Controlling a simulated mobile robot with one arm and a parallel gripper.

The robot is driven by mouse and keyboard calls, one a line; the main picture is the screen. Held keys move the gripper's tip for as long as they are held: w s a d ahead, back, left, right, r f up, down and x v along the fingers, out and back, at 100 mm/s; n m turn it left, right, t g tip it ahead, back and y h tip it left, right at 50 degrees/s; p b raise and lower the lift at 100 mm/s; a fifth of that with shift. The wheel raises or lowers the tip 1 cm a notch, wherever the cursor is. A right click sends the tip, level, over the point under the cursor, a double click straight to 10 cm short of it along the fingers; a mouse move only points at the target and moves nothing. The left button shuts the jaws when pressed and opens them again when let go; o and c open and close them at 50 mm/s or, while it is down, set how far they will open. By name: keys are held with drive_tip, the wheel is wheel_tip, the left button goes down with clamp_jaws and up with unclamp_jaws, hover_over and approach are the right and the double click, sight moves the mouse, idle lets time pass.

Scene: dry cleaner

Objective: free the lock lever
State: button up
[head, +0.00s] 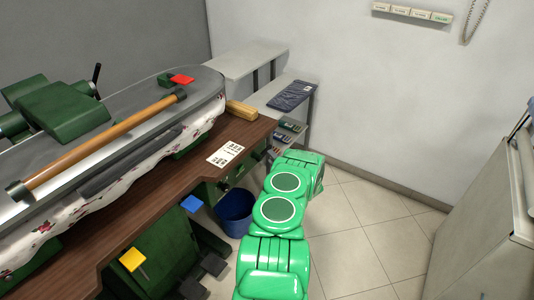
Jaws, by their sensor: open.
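A pressing machine with a long padded grey board (150,95) stands on a brown wooden table at the left. A long wooden handle bar (105,140) runs along it on dark end mounts. A small red tab (182,79) sits on a green block at the board's far end. A short black lever (97,72) sticks up by the green press head (62,110). I cannot tell which of these is the lock lever. My green arm rises at the lower middle, right of the table and apart from the machine. My gripper's fingers do not show.
A blue bin (235,210) stands beside my arm. Grey shelves (250,58) are behind. A grey cabinet (490,220) stands right. Tiled floor between is clear.

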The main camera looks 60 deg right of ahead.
drive_tip(key=shift+n+g+y, duration=0.3)
drive_tip(key=shift+n+y, duration=0.5)
drive_tip(key=shift+d+r+x, duration=0.1)
drive_tip(key=shift+d+x, duration=0.05)
drive_tip(key=shift+x, duration=0.95)
drive_tip(key=shift+d+r+x, duration=0.1)
drive_tip(key=shift+r+x, duration=0.05)
drive_tip(key=shift+x, duration=0.95)
drive_tip(key=shift+d+r+x, duration=0.1)
drive_tip(key=shift+d+x, duration=0.05)
drive_tip(key=shift+x, duration=0.95)
drive_tip(key=shift+s, duration=0.1)
clamp_jaws()
